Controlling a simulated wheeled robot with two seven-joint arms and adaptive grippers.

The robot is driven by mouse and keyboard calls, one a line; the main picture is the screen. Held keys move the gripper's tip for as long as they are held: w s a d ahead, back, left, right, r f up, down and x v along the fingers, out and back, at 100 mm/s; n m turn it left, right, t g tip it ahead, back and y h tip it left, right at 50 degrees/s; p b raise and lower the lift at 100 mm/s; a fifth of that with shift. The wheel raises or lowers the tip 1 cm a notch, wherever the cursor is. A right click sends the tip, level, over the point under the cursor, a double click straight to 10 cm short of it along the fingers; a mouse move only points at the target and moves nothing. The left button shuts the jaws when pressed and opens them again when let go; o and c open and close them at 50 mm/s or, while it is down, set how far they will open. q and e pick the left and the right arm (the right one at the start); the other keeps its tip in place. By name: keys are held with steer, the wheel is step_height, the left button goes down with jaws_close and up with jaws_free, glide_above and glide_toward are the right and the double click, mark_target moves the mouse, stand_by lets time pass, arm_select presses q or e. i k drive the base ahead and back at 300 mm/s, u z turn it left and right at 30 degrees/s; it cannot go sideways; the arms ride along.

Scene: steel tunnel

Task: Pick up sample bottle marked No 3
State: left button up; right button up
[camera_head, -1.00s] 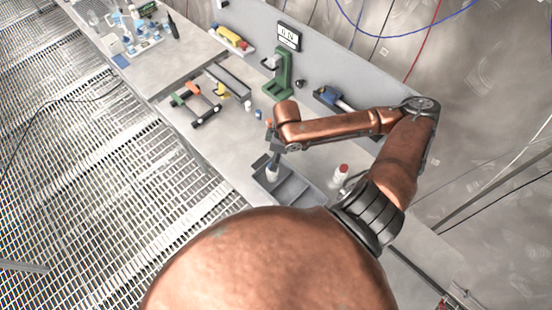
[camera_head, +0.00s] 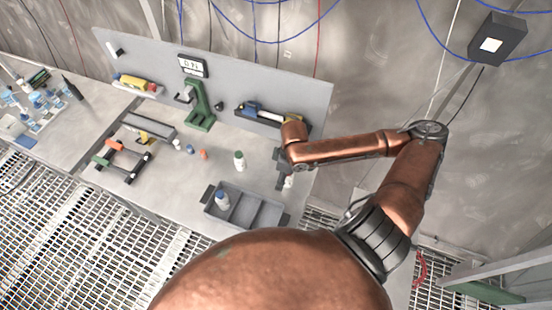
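A white bottle with a reddish cap (camera_head: 288,181) stands at the right end of the bench. My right gripper (camera_head: 283,172) points down right at this bottle and partly covers it; whether the fingers touch it is too small to tell. A white bottle with a green cap (camera_head: 239,161) stands on the bench behind the tray. A bottle with a blue cap (camera_head: 222,199) stands in the left compartment of the grey divided tray (camera_head: 262,212). Number marks on the bottles cannot be read. My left gripper is out of view.
Small blue and orange items (camera_head: 203,154) lie left of the green-capped bottle. A green stand (camera_head: 199,105) rises at the back under a display (camera_head: 193,66). A black and orange frame (camera_head: 122,159) sits left. The back panel (camera_head: 290,92) closes off the bench behind.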

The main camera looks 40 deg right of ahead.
mark_target(240, 160)
steer(key=z, duration=0.85)
